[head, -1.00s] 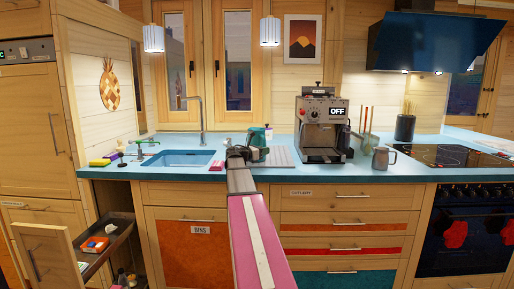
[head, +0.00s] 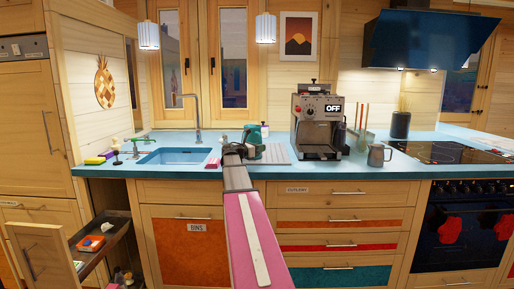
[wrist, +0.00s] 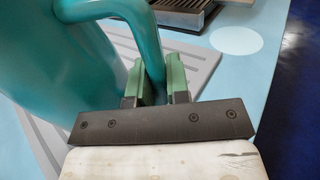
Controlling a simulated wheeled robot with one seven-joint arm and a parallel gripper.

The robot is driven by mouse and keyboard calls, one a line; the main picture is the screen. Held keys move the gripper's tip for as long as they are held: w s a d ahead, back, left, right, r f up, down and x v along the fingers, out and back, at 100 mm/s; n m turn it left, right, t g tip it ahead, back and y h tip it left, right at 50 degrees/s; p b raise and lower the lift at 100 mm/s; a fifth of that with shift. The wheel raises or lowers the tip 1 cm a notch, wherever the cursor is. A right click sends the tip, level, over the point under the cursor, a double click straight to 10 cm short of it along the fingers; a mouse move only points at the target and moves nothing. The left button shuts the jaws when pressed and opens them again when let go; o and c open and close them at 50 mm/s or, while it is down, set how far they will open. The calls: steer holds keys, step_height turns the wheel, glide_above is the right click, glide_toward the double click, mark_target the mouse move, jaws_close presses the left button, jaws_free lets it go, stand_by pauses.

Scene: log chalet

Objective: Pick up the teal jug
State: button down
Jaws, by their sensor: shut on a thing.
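The teal jug (head: 252,137) is at the counter right of the sink, partly hidden by my arm in the head view. In the wrist view its rounded body (wrist: 50,55) fills the left side, and its handle (wrist: 150,45) runs down between the green fingers. My gripper (wrist: 155,80) is shut on the handle, one finger on each side of it. It also shows in the head view (head: 243,150), small and in front of the jug. I cannot tell whether the jug's base touches the surface below.
A grey ridged draining board (head: 276,154) lies by the jug. The coffee machine (head: 318,125) stands to its right, then a grey mug (head: 378,155). The sink (head: 180,156) is to the left. A drawer (head: 100,240) stands open at the lower left.

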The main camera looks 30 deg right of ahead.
mark_target(260, 140)
steer(key=shift+r, duration=0.65)
step_height(260, 140, up, 3)
steer(key=shift+f, duration=0.1)
steer(key=w+a+r, duration=0.2)
steer(key=a+r, duration=0.5)
steer(key=a, duration=0.4)
steer(key=shift+a, duration=0.25)
